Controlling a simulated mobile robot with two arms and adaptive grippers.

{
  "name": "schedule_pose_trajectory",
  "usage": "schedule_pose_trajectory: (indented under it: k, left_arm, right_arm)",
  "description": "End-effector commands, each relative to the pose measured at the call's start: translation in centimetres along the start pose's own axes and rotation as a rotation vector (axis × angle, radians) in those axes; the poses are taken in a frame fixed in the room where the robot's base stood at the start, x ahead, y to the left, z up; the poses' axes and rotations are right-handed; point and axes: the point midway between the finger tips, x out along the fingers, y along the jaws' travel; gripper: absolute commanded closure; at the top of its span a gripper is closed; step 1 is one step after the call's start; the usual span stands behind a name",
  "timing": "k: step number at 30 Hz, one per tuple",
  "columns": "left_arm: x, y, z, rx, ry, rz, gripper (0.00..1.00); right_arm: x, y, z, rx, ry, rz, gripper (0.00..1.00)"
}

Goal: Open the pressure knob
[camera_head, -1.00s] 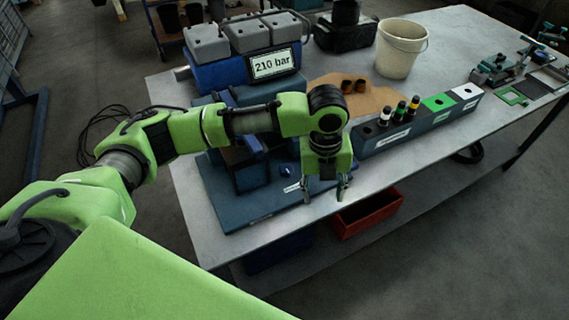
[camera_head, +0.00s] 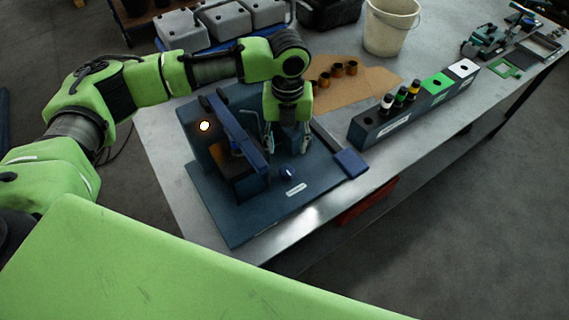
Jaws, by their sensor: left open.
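The pressure knob seems to be the small blue knob (camera_head: 287,172) on the base plate of a dark blue test stand (camera_head: 236,222). A small white label lies on the plate just below the knob. My left gripper (camera_head: 288,146) points down over the stand, its fingers spread and empty. It appears just behind and above the knob, apart from it in the picture; its exact height is hard to tell. My right gripper is not in view.
The stand's upright blue frame (camera_head: 240,138) and a glowing round lamp (camera_head: 205,126) are left of the gripper. A blue lever-like bar (camera_head: 350,163) lies to the right. A long block with bottles (camera_head: 415,105) and a white bucket (camera_head: 391,28) stand farther right.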

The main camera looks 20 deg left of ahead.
Motion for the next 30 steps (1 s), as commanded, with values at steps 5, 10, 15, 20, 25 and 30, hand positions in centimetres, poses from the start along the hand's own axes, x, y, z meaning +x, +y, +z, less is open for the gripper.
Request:
schedule_pose_trajectory:
  k: [5,10,15,20,25,30]
  left_arm:
    - [3.5,0.1,-0.2,-0.001,0.005,0.004,0.55]
    - [7.2,0.1,-0.1,-0.002,0.004,0.003,0.55]
    - [10.0,0.1,-0.1,-0.001,0.003,0.003,0.55]
    - [11.4,0.1,0.0,-0.002,0.001,0.001,0.55]
    - [11.9,0.1,0.0,-0.001,0.0,0.002,0.55]
    - [11.9,0.1,0.0,-0.001,0.0,0.001,0.55]
  right_arm:
    - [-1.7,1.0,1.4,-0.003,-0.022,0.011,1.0]
    - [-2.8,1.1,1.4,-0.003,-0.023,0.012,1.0]
    - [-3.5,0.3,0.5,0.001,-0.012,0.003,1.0]
    - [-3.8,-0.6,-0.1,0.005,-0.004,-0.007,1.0]
    - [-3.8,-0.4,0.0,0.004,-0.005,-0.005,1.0]
    - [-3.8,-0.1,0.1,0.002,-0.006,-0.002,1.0]
